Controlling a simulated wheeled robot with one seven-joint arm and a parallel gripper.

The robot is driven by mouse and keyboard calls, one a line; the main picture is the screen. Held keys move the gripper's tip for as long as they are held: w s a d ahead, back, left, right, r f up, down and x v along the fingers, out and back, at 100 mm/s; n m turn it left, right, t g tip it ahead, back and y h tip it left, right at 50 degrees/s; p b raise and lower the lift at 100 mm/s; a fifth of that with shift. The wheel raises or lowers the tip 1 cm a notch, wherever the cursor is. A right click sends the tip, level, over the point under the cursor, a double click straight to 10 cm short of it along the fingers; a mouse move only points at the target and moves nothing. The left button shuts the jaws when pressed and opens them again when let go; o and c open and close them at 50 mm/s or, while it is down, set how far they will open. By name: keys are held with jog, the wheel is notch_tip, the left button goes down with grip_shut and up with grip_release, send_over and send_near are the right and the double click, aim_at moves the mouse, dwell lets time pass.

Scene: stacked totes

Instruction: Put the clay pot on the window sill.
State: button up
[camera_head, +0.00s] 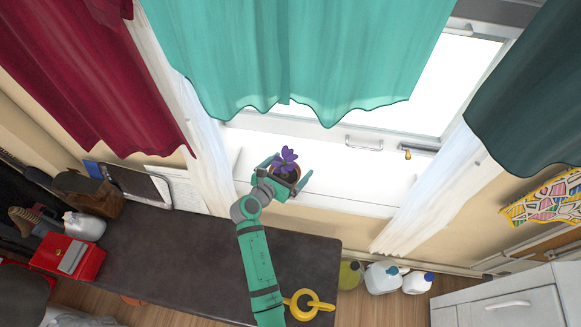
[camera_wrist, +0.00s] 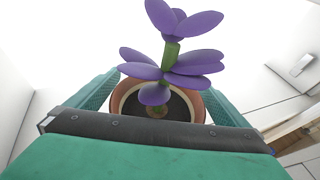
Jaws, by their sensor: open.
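The clay pot (camera_head: 294,174) is a brown pot with a purple-leaved plant (camera_head: 286,159) in it. It appears upright at the white window sill (camera_head: 345,180). My gripper (camera_head: 287,176) is open, with one finger on each side of the pot. In the wrist view, the pot's rim (camera_wrist: 122,92) and dark soil show between the two green fingers, and the plant rises above. The pot's base is hidden, so I cannot tell for certain whether it rests on the sill.
A teal curtain (camera_head: 300,55) hangs above the sill. White bottles (camera_head: 383,278) stand on the floor at right. The sill right of the pot is clear.

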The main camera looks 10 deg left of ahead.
jog(key=v, duration=1.2)
jog(key=s+d+f+m+y, duration=0.35)
jog(key=s+m, duration=0.25)
jog(key=s, duration=0.3)
jog(key=s+d+f+m+y, duration=0.2)
jog(key=s+d+f+m, duration=0.3)
jog(key=s+m, duration=0.25)
jog(key=s+d+r+m+t, duration=0.1)
jog(key=s+d+r+m, duration=0.2)
jog(key=s+r+m, duration=0.4)
jog(key=s+d+r+m+t, duration=0.1)
jog(key=s+d+r+m, duration=0.2)
jog(key=s+r+m, duration=0.5)
jog(key=s+m, duration=0.1)
jog(key=m, duration=0.2)
jog(key=shift+s+d, duration=0.25)
jog(key=shift+r+h, duration=0.1)
jog(key=shift+h, duration=0.15)
